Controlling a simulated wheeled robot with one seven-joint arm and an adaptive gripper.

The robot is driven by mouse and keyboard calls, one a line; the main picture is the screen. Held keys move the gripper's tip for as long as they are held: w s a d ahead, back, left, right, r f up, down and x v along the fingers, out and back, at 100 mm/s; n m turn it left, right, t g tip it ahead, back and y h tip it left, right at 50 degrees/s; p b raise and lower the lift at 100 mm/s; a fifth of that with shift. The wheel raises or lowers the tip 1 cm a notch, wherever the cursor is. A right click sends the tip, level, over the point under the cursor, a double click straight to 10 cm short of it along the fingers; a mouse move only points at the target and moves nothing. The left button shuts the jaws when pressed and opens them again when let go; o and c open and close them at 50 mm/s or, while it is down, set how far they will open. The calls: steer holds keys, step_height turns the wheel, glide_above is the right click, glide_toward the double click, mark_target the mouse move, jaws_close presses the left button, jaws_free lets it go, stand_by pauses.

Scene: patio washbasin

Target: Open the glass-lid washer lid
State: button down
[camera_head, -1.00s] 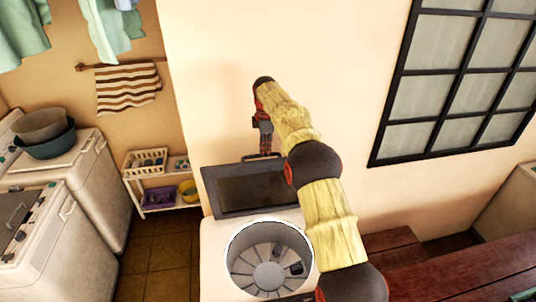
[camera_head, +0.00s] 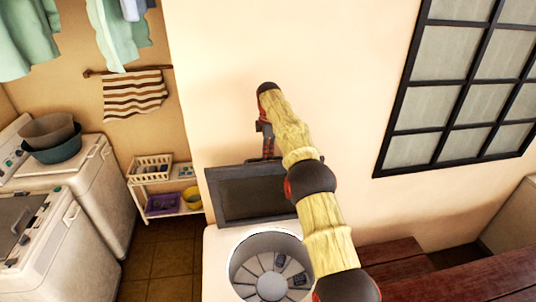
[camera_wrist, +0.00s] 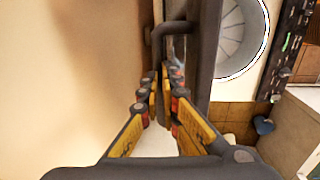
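The washer (camera_head: 215,245) stands below my arm with its round drum (camera_head: 270,268) exposed. Its dark-framed glass lid (camera_head: 250,192) stands raised at the back of the opening, near the wall. A handle bar (camera_wrist: 172,28) sticks out from the lid's edge. My gripper (camera_head: 267,150) is at the lid's top edge beside the handle. In the wrist view, my gripper's fingertips (camera_wrist: 164,88) are close together at the handle and lid edge.
The plain wall (camera_head: 215,90) is close behind the lid and my gripper. A barred window (camera_head: 460,90) is at right, above a brown wooden bench (camera_head: 400,265). At left are a white shelf (camera_head: 150,190) and another washer (camera_head: 85,185) carrying basins (camera_head: 55,140).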

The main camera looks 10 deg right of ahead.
steer(key=c, duration=2.2)
jaws_free()
steer(key=f, duration=0.3)
steer(key=shift+s+f+g, duration=0.15)
steer(key=shift+s+g, duration=0.15)
steer(key=shift+s, duration=0.05)
steer(key=o, duration=0.4)
steer(key=shift+w+f, duration=0.1)
steer(key=shift+w, duration=0.1)
steer(key=shift+c, duration=0.2)
step_height(320, 180, up, 8)
steer(key=shift+f, duration=0.15)
steer(key=shift+r, duration=0.4)
steer(key=shift+s+r, duration=0.1)
